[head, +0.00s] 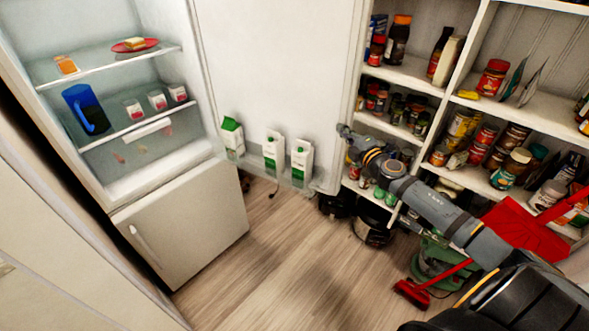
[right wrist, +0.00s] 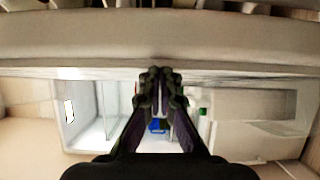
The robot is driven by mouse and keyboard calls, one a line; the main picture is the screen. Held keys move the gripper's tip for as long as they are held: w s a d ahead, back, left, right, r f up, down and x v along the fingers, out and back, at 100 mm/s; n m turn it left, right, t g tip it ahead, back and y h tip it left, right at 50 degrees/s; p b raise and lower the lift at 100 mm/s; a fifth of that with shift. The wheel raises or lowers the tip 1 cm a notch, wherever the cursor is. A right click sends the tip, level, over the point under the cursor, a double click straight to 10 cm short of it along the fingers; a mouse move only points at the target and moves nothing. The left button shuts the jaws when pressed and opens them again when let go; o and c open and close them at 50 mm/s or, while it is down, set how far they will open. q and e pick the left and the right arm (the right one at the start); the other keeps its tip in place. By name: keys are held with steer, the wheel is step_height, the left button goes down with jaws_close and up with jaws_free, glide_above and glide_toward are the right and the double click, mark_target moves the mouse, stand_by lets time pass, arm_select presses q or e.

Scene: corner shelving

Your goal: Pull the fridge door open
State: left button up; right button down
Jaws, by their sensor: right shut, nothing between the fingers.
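The fridge (head: 120,190) stands at the left with its upper compartment uncovered. Its white upper door (head: 285,70) is swung wide open to the right, toward the pantry shelves, with the inner face showing. My right gripper (head: 345,132) is at the free edge of the door, shut and empty. In the right wrist view the shut fingers (right wrist: 160,82) point toward a pale edge (right wrist: 160,40) that crosses the top; I cannot tell whether they touch it. My left gripper is not in view.
White cartons (head: 273,152) stand on the door's lower shelf. A blue jug (head: 85,110) and a red plate (head: 135,45) are inside the fridge. Pantry shelves (head: 400,75) with jars stand at the right. A red broom (head: 412,293) is near my right arm. The wooden floor (head: 265,250) is mostly clear.

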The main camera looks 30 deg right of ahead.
mark_target(346, 97)
steer(key=r, duration=0.6)
steer(key=d+r, duration=0.1)
steer(key=r, duration=0.2)
steer(key=shift+w+r, duration=0.1)
steer(key=shift+r, duration=0.3)
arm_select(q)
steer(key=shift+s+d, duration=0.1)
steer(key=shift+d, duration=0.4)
